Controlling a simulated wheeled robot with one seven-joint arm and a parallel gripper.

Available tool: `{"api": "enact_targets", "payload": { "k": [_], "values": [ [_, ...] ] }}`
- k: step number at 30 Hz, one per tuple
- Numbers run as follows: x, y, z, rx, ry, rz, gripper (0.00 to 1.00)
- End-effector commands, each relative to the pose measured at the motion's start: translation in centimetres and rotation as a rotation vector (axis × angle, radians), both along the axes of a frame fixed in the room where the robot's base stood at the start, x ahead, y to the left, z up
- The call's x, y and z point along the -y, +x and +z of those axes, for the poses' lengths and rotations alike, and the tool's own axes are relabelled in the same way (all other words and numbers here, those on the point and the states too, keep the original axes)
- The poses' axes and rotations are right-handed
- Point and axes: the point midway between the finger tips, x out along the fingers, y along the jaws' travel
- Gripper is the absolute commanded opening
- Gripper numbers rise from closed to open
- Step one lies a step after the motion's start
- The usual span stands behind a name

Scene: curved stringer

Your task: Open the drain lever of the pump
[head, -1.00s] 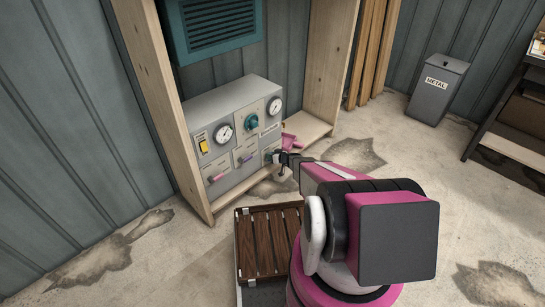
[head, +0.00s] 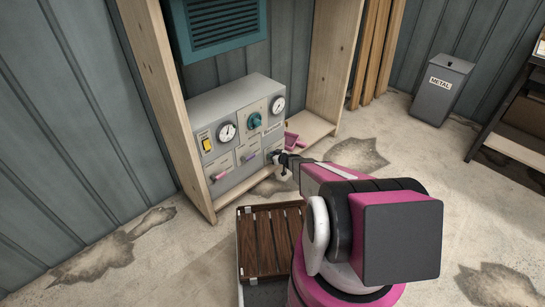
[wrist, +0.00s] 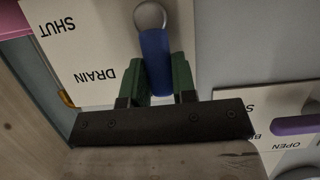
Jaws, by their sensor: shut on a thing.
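The pump (head: 236,142) is a grey panelled box on a low wooden shelf. Its drain lever has a blue handle (wrist: 156,62) hanging from a round metal pivot (wrist: 150,15) in the wrist view. The printed words DRAIN and SHUT show on the cream plate (wrist: 95,45) beside it, upside down in this view. My gripper (wrist: 157,82) has green fingers on both sides of the blue handle and is shut on it. In the head view my gripper (head: 280,158) is at the pump's lower right front and hides most of the drain lever.
A purple lever (wrist: 300,124) with an OPEN label is beside the drain plate. The pump also has a pink lever (head: 220,176), two gauges, a teal knob (head: 254,120) and a yellow switch (head: 206,144). Wooden posts flank it.

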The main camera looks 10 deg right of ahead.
Motion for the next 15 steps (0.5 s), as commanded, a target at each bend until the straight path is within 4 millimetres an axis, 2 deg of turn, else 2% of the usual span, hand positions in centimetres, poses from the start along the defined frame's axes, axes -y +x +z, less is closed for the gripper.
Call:
{"api": "enact_targets", "payload": {
  "k": [1,3,15],
  "values": [
    [0.09,-0.05,0.01,0.002,-0.004,0.001,0.35],
    [0.07,-0.06,0.0,0.002,-0.004,0.001,0.51],
    [0.25,-0.42,0.22,0.0,-0.002,0.001,0.51]
  ]
}}
